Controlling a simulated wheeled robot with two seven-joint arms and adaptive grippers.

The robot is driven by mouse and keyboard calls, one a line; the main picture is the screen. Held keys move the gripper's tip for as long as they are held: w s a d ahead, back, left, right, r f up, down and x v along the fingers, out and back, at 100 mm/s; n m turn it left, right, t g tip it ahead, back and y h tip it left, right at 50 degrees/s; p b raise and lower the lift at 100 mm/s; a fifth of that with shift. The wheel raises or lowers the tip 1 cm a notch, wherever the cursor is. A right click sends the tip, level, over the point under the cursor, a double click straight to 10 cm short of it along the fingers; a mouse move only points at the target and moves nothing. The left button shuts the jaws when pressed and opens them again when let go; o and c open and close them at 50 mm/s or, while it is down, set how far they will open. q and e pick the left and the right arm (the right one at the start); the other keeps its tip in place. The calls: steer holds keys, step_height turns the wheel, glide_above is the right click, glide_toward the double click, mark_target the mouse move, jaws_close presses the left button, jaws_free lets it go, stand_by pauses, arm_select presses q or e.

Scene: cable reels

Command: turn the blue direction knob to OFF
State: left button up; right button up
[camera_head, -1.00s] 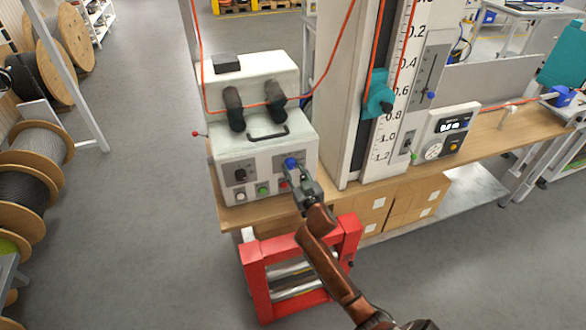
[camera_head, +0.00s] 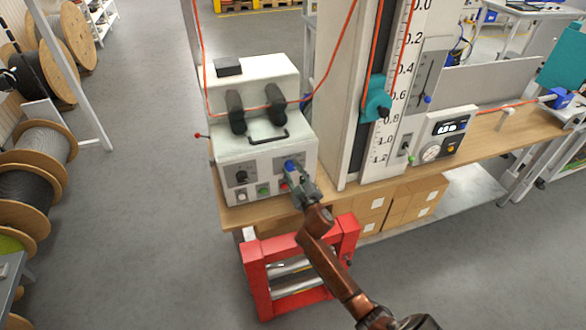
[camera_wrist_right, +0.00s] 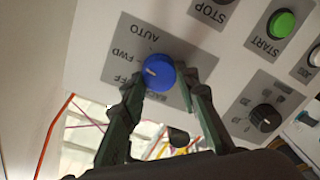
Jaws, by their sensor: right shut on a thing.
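The blue direction knob (camera_head: 290,164) is on the front panel of the white machine (camera_head: 265,165). In the right wrist view the knob (camera_wrist_right: 159,74) sits on a grey label plate with AUTO, FWD, partly hidden OFF and BACK lettering. A small white mark on the knob points left in that view, toward the FWD and OFF lettering; I cannot tell exactly which. My right gripper (camera_head: 293,172) reaches the panel from the front. Its two dark fingers (camera_wrist_right: 163,84) are shut on the knob, one on each side. My left gripper is not in view.
A black selector knob (camera_wrist_right: 266,117) and a green START button (camera_wrist_right: 282,23) sit near the blue knob. A red roller frame (camera_head: 252,273) stands on the floor before the bench (camera_head: 232,216). A tall scale column (camera_head: 352,100) rises to the right. Cable reels stand left.

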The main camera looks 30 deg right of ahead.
steer(key=n+p, duration=0.1)
steer(key=n, duration=0.4)
steer(key=shift+n, duration=0.3)
steer(key=n, duration=0.2)
steer(key=n+p, duration=0.1)
steer(key=n, duration=0.2)
steer(key=shift+a+f, duration=0.1)
steer(key=shift+f, duration=0.1)
steer(key=o, duration=1.1)
